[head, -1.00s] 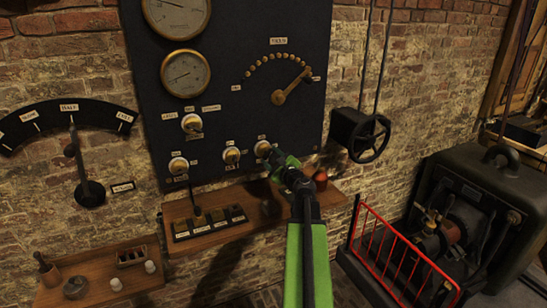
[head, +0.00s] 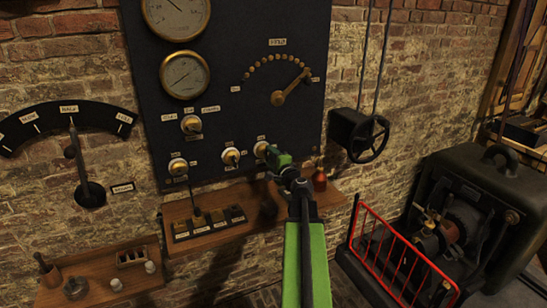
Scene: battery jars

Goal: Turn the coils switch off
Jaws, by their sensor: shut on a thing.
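The dark panel (head: 225,110) on the brick wall carries a lower row of round pale switches with brass rims. They are the left switch (head: 178,166), the middle switch (head: 231,157) and the right switch (head: 260,149). One more switch (head: 191,124) sits above them. Their labels are too small to read, so I cannot tell which one is the coils switch. My green gripper (head: 274,154) is at the right switch, shut on its lever. The jaws hide the lever and its exact angle.
Two gauges (head: 185,74) and a brass dial arm (head: 291,87) are higher on the panel. A wooden shelf (head: 215,239) with a red bottle (head: 319,179) lies below. A black handwheel (head: 370,140) and red railing (head: 400,262) stand to the right.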

